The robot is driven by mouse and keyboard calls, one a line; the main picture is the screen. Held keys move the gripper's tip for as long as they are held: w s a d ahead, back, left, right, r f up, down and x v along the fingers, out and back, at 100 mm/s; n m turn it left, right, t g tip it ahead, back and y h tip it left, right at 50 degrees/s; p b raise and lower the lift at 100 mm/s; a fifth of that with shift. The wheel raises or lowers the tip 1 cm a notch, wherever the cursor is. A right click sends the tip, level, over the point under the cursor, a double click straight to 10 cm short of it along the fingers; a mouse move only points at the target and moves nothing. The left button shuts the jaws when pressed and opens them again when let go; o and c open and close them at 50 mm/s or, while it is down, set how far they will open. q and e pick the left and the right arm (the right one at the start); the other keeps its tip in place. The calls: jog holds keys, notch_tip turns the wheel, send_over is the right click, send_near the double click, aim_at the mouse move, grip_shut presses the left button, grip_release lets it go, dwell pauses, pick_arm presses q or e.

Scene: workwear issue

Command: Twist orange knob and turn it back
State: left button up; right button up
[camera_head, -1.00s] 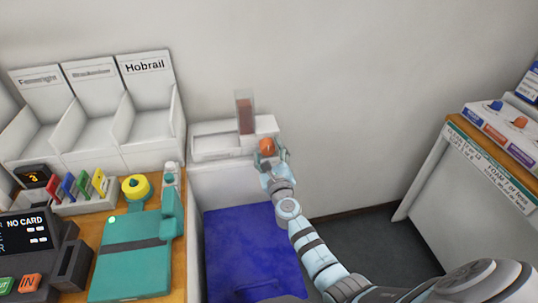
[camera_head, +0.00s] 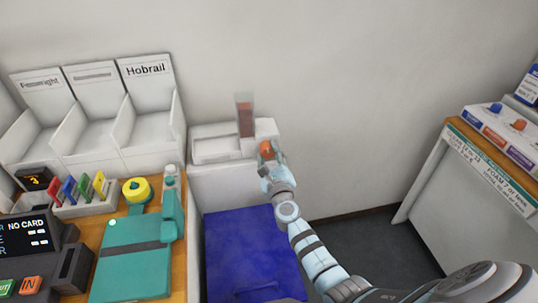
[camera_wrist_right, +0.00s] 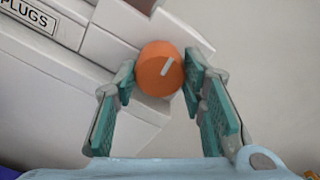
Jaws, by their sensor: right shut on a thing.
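The orange knob (camera_head: 265,148) sits on the front of a white dispenser (camera_head: 264,127) against the wall. In the right wrist view the round knob (camera_wrist_right: 153,75) carries a short white mark slanting up to the right. My right gripper (camera_head: 270,152) is shut on the knob. Its teal fingers (camera_wrist_right: 160,78) press the knob from the left and right sides in the right wrist view. My left gripper is not in view.
A clear tube with brownish contents (camera_head: 245,118) rises from the dispenser. A blue surface (camera_head: 250,245) lies below. The counter at left holds a teal device (camera_head: 135,255), a yellow round thing (camera_head: 136,189) and a card terminal (camera_head: 30,240). Labelled white bins (camera_head: 150,125) stand behind.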

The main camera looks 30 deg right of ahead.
jog(key=n+p, duration=0.1)
jog(key=n, duration=0.3)
jog(key=n+p, duration=0.1)
jog(key=n, duration=0.3)
jog(key=shift+n, duration=0.3)
jog(key=n+p, duration=0.2)
jog(key=n, duration=0.2)
jog(key=shift+n, duration=0.3)
jog(key=shift+n+p, duration=0.45)
jog(key=shift+n, duration=1.15)
jog(key=o, duration=1.2)
jog(key=shift+c, duration=0.2)
jog(key=shift+s, duration=0.15)
